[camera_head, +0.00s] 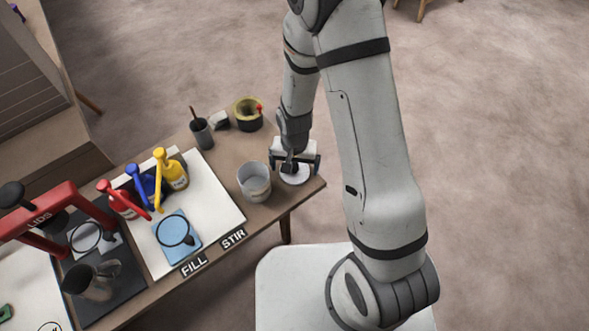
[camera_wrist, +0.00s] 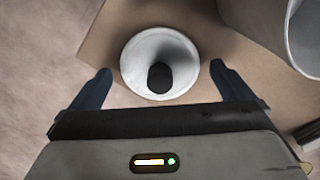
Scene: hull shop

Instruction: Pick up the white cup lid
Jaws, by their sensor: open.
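The white cup lid (camera_head: 294,175) is a round white disc with a dark knob in its middle. It lies on the wooden table near the right corner. In the wrist view the lid (camera_wrist: 134,62) sits just ahead of my gripper, roughly centred between the fingers. My gripper (camera_head: 293,165) is right over the lid in the head view and hides part of it. In the wrist view my gripper (camera_wrist: 160,78) is open, with one finger on each side and nothing held. I cannot tell the exact height of the fingers above the lid.
A white cup (camera_head: 254,187) stands just left of the lid; its wall (camera_wrist: 262,28) shows at upper right in the wrist view. The table edge (camera_head: 310,199) is close by.

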